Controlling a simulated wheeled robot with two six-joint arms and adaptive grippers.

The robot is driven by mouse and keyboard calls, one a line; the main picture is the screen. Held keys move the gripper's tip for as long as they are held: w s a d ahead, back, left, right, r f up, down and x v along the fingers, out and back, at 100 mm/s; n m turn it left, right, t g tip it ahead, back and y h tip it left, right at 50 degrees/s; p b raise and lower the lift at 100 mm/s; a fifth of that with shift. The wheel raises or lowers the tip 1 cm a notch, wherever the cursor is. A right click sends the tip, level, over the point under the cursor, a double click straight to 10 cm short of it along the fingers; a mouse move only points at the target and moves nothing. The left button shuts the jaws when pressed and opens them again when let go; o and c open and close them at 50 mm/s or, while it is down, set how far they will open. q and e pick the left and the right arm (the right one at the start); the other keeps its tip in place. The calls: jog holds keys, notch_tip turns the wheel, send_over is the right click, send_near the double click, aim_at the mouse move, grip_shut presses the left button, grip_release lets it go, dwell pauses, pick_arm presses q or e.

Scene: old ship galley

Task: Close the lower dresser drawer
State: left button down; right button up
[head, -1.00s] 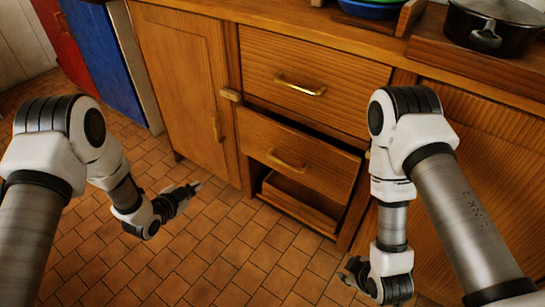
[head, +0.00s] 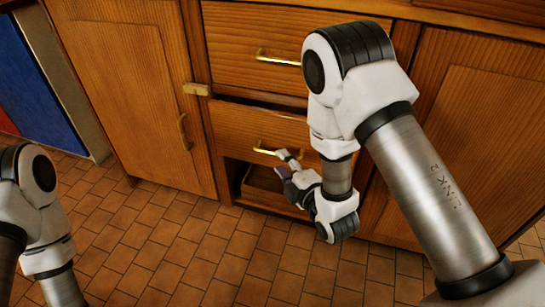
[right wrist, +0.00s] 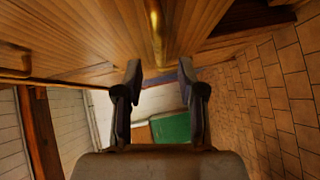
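The lower dresser drawer (head: 235,130) is a wooden front with a brass handle (head: 268,149). It stands out from the dresser, with a dark gap along its top edge. My right gripper (head: 284,164) is just in front of this drawer, close to the handle; my right arm hides the drawer's right part. In the right wrist view, the gripper's two fingers (right wrist: 160,72) are apart with nothing held between them. A brass handle (right wrist: 157,35) shows ahead, in line with the gap; I cannot tell whether they touch. My left gripper is out of view.
The upper drawer (head: 235,45) is shut. Below the lower drawer is an open bay with a wooden piece (head: 262,182) inside. A closed cupboard door (head: 130,90) is to the left. The tiled floor (head: 200,245) in front is clear.

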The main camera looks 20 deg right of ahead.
aim_at(279, 145)
jog(key=b+x, duration=0.1)
jog(key=x, duration=0.4)
jog(key=shift+w+f, duration=0.1)
jog(key=shift+w, duration=0.2)
grip_shut()
jog(key=w+d, duration=0.2)
jog(key=w, duration=0.1)
jog(key=shift+w+d, duration=0.15)
jog(key=shift+w, duration=0.05)
grip_release()
jog(key=shift+w, duration=0.1)
